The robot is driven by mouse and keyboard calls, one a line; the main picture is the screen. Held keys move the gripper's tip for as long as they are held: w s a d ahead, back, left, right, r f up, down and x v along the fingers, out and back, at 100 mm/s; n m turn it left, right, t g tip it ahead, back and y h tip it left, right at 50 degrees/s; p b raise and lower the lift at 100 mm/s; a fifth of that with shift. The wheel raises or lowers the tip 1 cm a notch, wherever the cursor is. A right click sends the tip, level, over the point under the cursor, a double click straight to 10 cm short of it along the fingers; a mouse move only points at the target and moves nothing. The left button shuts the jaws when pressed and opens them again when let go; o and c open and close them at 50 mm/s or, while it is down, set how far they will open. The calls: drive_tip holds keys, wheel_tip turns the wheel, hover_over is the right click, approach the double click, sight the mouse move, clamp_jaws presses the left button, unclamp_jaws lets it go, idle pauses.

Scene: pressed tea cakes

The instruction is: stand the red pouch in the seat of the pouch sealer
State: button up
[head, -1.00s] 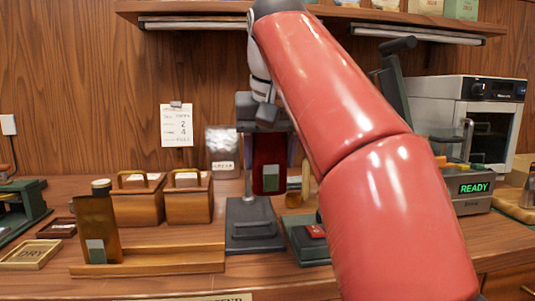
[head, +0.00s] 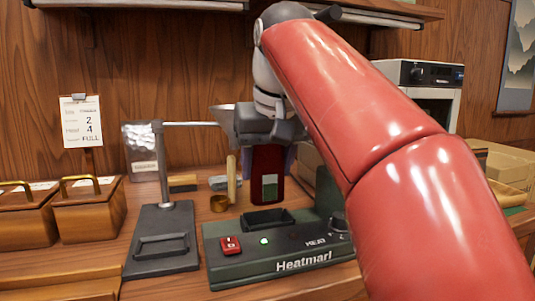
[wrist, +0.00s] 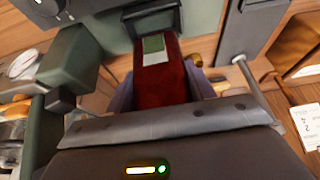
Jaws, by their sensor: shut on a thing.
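The red pouch (head: 267,165), dark red with a green and pale label, hangs upright in my gripper (head: 266,150). My gripper is shut on it, with a finger at each side. The pouch sealer (head: 277,263) is a green machine marked "Heatmarl", with a red switch and a lit green lamp. Its seat (head: 268,219) is a dark raised frame on top. The pouch's lower end shows just above the seat in the head view; I cannot tell whether they touch. In the wrist view the pouch (wrist: 160,85) points toward the dark seat (wrist: 150,14).
A dark stand (head: 160,240) with a post and funnel arm is left of the sealer. Wooden boxes (head: 88,215) with handles are further left. A white oven (head: 425,90) is at the back right.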

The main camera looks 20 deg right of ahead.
sight(267, 190)
drive_tip(key=shift+f+b, duration=1.4)
drive_tip(key=shift+f, duration=1)
drive_tip(key=shift+f, duration=0.15)
drive_tip(key=o, duration=1)
drive_tip(key=shift+o, duration=0.2)
